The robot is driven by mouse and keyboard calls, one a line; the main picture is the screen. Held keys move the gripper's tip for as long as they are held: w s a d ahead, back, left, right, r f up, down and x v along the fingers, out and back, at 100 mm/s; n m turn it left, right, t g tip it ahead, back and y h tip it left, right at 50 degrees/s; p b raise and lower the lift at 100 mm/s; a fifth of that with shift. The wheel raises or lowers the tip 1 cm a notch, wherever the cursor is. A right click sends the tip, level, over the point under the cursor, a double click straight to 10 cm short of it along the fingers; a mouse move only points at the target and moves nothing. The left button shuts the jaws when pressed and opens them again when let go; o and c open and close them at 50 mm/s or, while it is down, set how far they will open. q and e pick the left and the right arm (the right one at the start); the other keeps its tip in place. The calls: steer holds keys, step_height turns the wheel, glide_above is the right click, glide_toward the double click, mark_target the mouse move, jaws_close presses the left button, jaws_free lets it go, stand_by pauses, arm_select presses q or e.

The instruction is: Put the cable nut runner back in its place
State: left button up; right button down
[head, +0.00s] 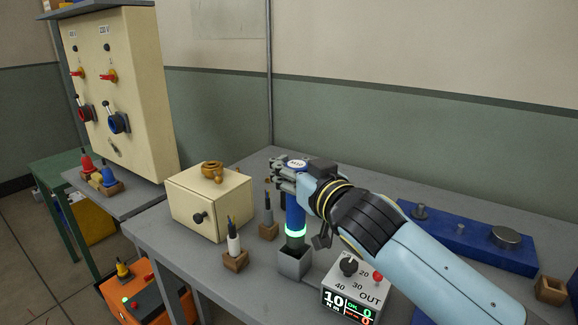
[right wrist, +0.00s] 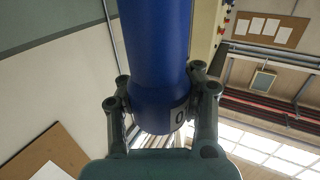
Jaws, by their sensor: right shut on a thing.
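The cable nut runner (head: 295,217) is a blue upright cylinder with a white round label on top and a glowing green ring near its lower end. My right gripper (head: 290,178) is shut on its upper part. In the right wrist view the blue body of the nut runner (right wrist: 155,60) lies between the two fingers (right wrist: 160,105). A grey square holder (head: 294,266) stands on the bench directly below the tool. The tool's dark lower end meets the holder's opening; I cannot tell how deep it sits. My left gripper is not in view.
A controller box (head: 350,290) with a lit display stands right of the holder, close under my right arm. A cream box (head: 210,203) and small tools in wooden blocks (head: 235,260) stand left. A blue tray (head: 470,240) lies right. A cream switch cabinet (head: 125,90) stands back left.

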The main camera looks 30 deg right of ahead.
steer(key=shift+f, duration=0.1)
steer(key=c, duration=0.8)
jaws_free()
steer(key=shift+f, duration=0.1)
steer(key=shift+s, duration=0.25)
steer(key=s, duration=0.7)
steer(key=s+a, duration=0.1)
steer(key=s, duration=0.3)
steer(key=shift+s+r, duration=0.3)
